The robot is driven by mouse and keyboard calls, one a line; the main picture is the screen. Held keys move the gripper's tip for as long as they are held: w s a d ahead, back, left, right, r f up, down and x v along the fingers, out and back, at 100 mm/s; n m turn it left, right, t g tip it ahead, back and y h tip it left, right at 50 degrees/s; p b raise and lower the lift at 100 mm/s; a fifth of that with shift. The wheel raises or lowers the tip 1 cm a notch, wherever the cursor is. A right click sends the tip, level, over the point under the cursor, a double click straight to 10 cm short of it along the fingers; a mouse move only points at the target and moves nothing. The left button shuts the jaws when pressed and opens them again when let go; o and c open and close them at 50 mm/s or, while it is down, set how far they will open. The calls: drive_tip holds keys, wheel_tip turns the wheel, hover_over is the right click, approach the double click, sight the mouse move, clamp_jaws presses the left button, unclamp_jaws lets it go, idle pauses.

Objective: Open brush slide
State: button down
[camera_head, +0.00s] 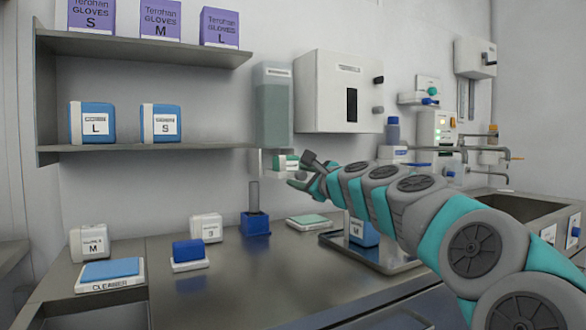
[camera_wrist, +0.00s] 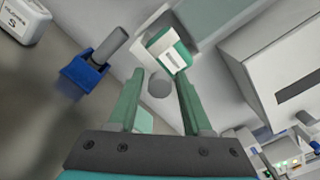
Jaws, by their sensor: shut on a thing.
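A white-and-green box (camera_head: 287,163) sits on the wall under the tall translucent dispenser (camera_head: 273,108); I take it to be the brush slide. In the wrist view a green and white labelled box (camera_wrist: 172,52) is just beyond my fingertips. My gripper (camera_wrist: 160,78) has its two green fingers on either side of a round grey knob (camera_wrist: 158,84) and is shut on it. In the head view my gripper (camera_head: 304,172) is at the right side of the box. How the knob joins the box is not clear.
A blue holder with a grey cylinder (camera_head: 256,222) stands on the counter below. A white wall unit (camera_head: 338,92) hangs to the right. A metal tray (camera_head: 375,254) with a blue box lies under my arm.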

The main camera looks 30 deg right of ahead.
drive_tip(key=s, duration=0.4)
drive_tip(key=shift+d+r+p, duration=0.2)
drive_tip(key=shift+d+p, duration=0.05)
drive_tip(key=shift+p, duration=0.15)
drive_tip(key=c, duration=0.7)
unclamp_jaws()
drive_tip(key=shift+o, duration=0.4)
drive_tip(key=shift+f, duration=0.1)
drive_tip(key=shift+a, duration=0.15)
drive_tip(key=s, duration=0.7)
drive_tip(key=shift+s+b, duration=0.3)
drive_tip(key=shift+s, duration=0.05)
